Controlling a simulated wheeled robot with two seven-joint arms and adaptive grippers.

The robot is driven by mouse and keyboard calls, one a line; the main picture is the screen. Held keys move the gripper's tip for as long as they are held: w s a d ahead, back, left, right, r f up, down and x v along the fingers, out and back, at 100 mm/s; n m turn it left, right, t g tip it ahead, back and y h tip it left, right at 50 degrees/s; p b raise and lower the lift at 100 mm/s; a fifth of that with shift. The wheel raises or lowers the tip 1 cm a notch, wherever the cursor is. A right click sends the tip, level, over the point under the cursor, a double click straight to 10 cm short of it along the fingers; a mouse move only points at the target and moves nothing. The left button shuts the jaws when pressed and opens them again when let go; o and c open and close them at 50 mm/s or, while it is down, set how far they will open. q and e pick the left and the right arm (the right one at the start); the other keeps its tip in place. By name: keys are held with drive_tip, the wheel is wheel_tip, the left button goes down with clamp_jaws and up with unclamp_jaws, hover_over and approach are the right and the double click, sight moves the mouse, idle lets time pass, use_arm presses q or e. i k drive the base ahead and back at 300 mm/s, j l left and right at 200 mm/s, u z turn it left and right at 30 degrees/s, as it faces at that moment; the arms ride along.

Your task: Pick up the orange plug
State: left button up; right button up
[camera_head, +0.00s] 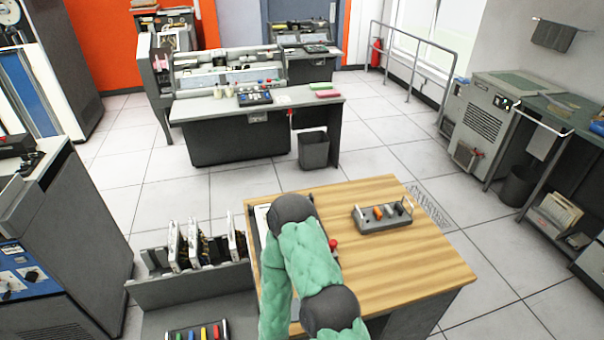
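The orange plug (377,213) stands in a small dark grey holder (372,226) on the wooden tabletop (420,265). Dark plugs stand beside it, and the holder has a pale upright handle at each end. One of my arms, in green quilted covering with dark joints, rises from the bottom middle and bends over the left part of the table, left of the holder and apart from it. Neither gripper shows in this view, so what they hold cannot be seen.
A red knob (333,244) shows beside my arm. At the bottom left, a rack (197,333) holds several coloured plugs. Upright board-like parts (205,248) stand in a grey bin left of the table. The tabletop right of the holder is clear. A grey desk (230,140) stands behind.

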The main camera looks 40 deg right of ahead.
sight(376, 210)
drive_tip(key=z, duration=2.05)
